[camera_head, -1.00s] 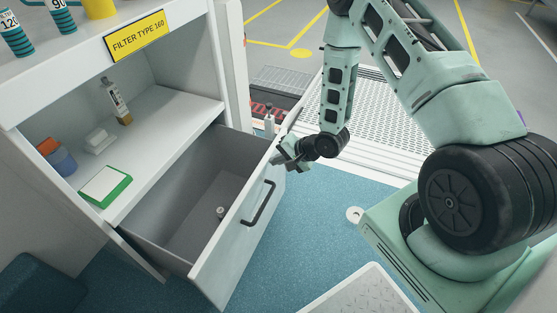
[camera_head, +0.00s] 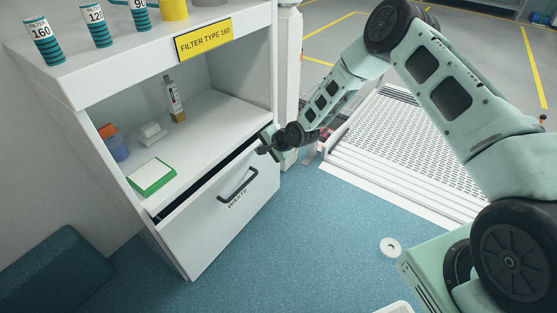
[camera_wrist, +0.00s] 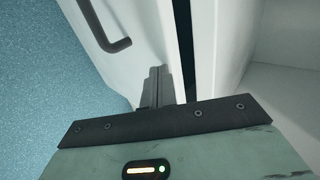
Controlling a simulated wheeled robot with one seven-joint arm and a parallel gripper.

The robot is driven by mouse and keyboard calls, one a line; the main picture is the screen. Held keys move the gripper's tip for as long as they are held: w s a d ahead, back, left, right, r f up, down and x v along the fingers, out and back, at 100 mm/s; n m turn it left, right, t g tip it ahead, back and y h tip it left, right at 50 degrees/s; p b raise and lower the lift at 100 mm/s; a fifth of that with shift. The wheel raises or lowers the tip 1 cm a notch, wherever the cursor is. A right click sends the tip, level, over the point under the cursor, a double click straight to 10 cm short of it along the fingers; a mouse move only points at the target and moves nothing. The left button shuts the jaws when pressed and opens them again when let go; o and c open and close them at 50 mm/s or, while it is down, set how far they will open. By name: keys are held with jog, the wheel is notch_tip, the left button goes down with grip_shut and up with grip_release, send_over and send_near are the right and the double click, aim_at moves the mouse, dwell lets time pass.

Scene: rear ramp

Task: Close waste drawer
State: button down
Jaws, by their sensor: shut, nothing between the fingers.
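The waste drawer (camera_head: 222,226) is a white front with a dark handle (camera_head: 238,186) and the word WASTE, low in the white cabinet. It stands slightly out, with a narrow dark gap along its top edge. My gripper (camera_head: 266,149) is shut and empty at the drawer's upper right corner. In the wrist view, the fingers of my gripper (camera_wrist: 158,88) are together near the edge of the drawer front (camera_wrist: 138,62), beside the dark gap. I cannot tell whether they touch it. The handle (camera_wrist: 105,30) shows at the upper left there. The drawer's inside is hidden.
The shelf above holds a green-edged box (camera_head: 151,177), a bottle (camera_head: 174,101) and small items. Filter cans (camera_head: 97,26) stand on top. A white post (camera_head: 289,70) and a ramp (camera_head: 405,150) lie beyond my gripper. A ring (camera_head: 390,247) lies on the open blue floor.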

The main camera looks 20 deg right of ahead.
aim_at(251, 145)
jog(key=w+a, duration=0.2)
jog(key=shift+w+a+f+b, duration=0.1)
jog(key=shift+w+b, duration=0.3)
jog(key=shift+w+a+r, duration=0.2)
jog(key=shift+w, duration=0.15)
jog(key=shift+a, duration=0.1)
jog(key=shift+r, duration=0.1)
